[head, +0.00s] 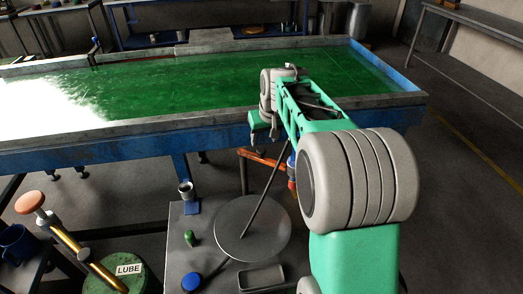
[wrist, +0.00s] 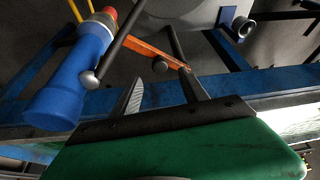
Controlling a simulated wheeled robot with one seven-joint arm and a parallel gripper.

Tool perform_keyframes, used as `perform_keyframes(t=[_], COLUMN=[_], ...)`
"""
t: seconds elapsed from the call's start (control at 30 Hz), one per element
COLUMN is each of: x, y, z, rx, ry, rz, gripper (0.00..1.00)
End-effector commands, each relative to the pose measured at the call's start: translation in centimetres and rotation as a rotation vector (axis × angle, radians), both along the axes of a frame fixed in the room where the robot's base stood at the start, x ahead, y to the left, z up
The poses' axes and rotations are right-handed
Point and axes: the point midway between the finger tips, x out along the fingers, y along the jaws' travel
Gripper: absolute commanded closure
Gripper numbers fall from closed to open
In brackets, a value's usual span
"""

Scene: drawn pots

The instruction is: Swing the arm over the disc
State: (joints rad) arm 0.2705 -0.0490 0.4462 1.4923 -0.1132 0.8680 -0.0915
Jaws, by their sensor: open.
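The disc (head: 270,222) is a flat grey round plate on the dark bench, below and left of my arm in the head view. Part of a grey rounded surface, likely the disc (wrist: 190,8), shows at the top edge of the wrist view. A thin dark rod (head: 262,195) slants up from the disc; a rod with a ball end (wrist: 116,38) crosses the wrist view. My gripper (wrist: 160,92) is open, with its two fingers apart and nothing seen between them. In the head view, my gripper (head: 264,132) is by the green-topped table's near edge, beyond the disc.
A blue funnel-shaped part with a red collar (wrist: 68,85) and an orange bar (wrist: 150,52) are close to my gripper. A small cup on a blue base (head: 186,192), a green piece (head: 190,238), a blue knob (head: 192,282) and a shallow tray (head: 262,278) surround the disc.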

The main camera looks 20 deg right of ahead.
Motion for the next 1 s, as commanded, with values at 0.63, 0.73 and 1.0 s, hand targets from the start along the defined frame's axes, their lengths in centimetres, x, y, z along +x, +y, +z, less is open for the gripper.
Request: perform_keyframes(t=[0.63,0.73,1.0], x=[3.3,3.3,3.3], y=[-0.4,-0.4,-0.4], z=[-7.0,-7.0,-7.0], rx=[-0.002,-0.002,-0.002], ry=[-0.006,-0.006,-0.005], rz=[0.001,0.001,0.001], gripper=[0.49,0.49,0.68])
